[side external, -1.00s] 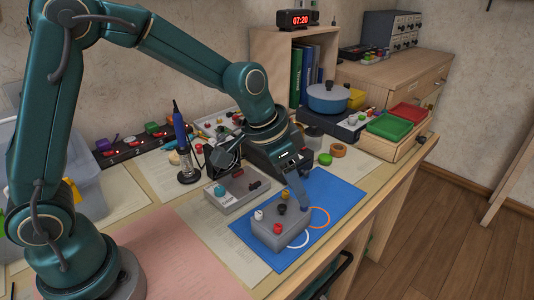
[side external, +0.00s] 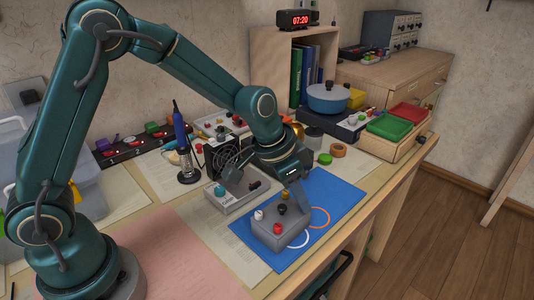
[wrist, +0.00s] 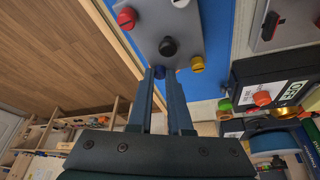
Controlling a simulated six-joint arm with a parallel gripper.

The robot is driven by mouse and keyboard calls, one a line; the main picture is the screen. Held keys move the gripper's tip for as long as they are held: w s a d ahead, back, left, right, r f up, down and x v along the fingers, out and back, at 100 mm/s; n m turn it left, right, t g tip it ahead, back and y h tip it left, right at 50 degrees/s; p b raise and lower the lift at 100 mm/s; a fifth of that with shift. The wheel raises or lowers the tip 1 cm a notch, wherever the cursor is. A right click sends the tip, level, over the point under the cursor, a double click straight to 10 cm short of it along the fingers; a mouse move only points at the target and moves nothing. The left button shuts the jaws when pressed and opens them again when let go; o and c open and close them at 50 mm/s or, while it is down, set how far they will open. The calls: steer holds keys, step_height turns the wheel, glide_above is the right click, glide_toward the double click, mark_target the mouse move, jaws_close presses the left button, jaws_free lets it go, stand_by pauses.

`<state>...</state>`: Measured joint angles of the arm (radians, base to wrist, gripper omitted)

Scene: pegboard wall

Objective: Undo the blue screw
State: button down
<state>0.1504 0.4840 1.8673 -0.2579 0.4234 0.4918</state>
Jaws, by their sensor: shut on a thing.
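The grey box (side external: 270,236) lies on the blue mat and carries several coloured screws. The blue screw (wrist: 159,73) sits at the box's near edge in the wrist view, between my fingertips; it is hidden behind my fingers in the side view. My gripper (wrist: 165,73) is shut on it, pointing down at the box. A black screw (wrist: 168,47) is just beyond it at the box's middle. A yellow screw (wrist: 196,64) is close on the right. A red screw (wrist: 126,17) and a white screw (wrist: 180,3) stand at the far end.
An orange ring (side external: 326,218) and a white ring (side external: 306,239) lie on the blue mat (side external: 334,196) beside the box. A grey device (side external: 225,198) stands to the left. A blue pot (side external: 328,98) and a green tray (side external: 389,127) are farther back.

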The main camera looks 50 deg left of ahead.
steer(key=shift+n, duration=0.3)
steer(key=n+y, duration=0.1)
steer(key=n, duration=0.1)
steer(key=n+y, duration=0.1)
steer(key=n, duration=0.1)
steer(key=shift+d, duration=0.3)
steer(key=n+y, duration=0.1)
steer(key=n, duration=0.1)
steer(key=n+y, duration=0.1)
steer(key=n, duration=0.2)
steer(key=shift+d+n, duration=0.2)
steer(key=shift+n, duration=0.1)
steer(key=n+y, duration=0.1)
steer(key=n, duration=0.1)
steer(key=n+g, duration=0.1)
steer(key=n, duration=0.2)
steer(key=shift+w+d+n+g+y, duration=0.2)
steer(key=shift+n+g+y, duration=0.1)
steer(key=shift+y, duration=0.1)
steer(key=n+g, duration=0.1)
steer(key=n, duration=0.4)
steer(key=shift+w+g+y, duration=0.15)
steer(key=shift+g+y, duration=0.15)
steer(key=shift+g, duration=0.1)
steer(key=shift+n, duration=0.6)
steer(key=c, duration=0.8)
jaws_free()
steer(key=shift+c, duration=0.2)
